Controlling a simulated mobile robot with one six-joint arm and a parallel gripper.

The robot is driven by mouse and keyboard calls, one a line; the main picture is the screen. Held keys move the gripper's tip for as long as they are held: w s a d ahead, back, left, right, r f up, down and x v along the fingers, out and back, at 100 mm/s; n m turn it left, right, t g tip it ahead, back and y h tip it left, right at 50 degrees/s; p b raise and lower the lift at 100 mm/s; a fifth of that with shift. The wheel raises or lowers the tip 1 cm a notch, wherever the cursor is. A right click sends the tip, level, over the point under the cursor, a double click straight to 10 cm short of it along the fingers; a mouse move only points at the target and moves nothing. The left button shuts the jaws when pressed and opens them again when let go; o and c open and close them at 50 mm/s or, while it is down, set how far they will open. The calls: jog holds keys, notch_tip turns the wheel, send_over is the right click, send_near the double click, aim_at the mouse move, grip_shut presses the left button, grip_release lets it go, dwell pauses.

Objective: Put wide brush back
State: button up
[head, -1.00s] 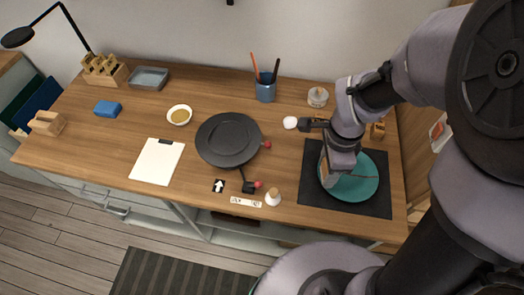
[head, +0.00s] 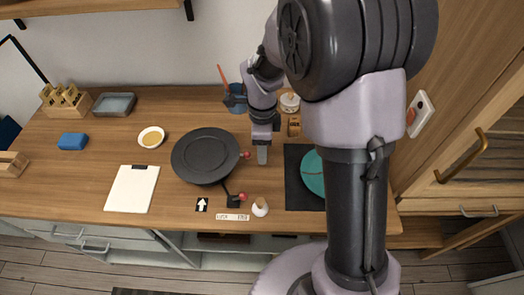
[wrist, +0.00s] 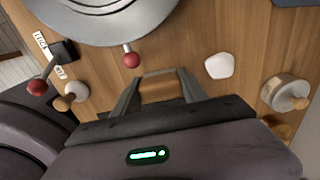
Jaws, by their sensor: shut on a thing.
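My gripper (head: 262,155) is over the bare table between the black turntable and the dark mat. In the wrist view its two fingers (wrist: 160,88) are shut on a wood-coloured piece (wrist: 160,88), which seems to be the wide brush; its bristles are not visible. In the head view the brush cannot be made out apart from the fingers. A small wooden block with a dark label (head: 294,126) stands right of the gripper, behind the mat. A blue cup (head: 236,98) with an orange-red handle in it stands at the back, partly behind my arm.
The black turntable (head: 205,157) with red knobs is close left of the gripper. A lidded jar (head: 289,103) stands at the back. A teal plate (head: 313,172) lies on the dark mat (head: 299,196), partly hidden by my arm. A white piece (wrist: 219,66) lies on the table.

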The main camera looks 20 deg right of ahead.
jog(key=shift+f, duration=1.05)
jog(key=o, duration=1.2)
jog(key=shift+r, duration=0.1)
jog(key=shift+r, duration=0.1)
notch_tip(320, 180, up, 12)
jog(key=p, duration=0.5)
jog(key=shift+r, duration=0.15)
jog(key=s+a+r+n+t, duration=0.1)
jog(key=s+r+n+t, duration=0.1)
jog(key=s+r+n, duration=0.2)
jog(key=s+a+r+n+t+y, duration=0.1)
jog(key=s+r+n+t, duration=0.1)
jog(key=s+r+n, duration=0.2)
jog(key=s+a+r+n+t+y, duration=0.1)
jog(key=s+r+n, duration=0.3)
jog(key=s+n, duration=0.5)
jog(key=shift+s+a+r+t, duration=0.1)
jog(key=shift+s+a+t, duration=0.15)
jog(key=shift+s, duration=0.25)
jog(key=shift+s+a+r+t, duration=0.1)
jog(key=shift+s+a+t, duration=0.1)
jog(key=shift+s, duration=0.3)
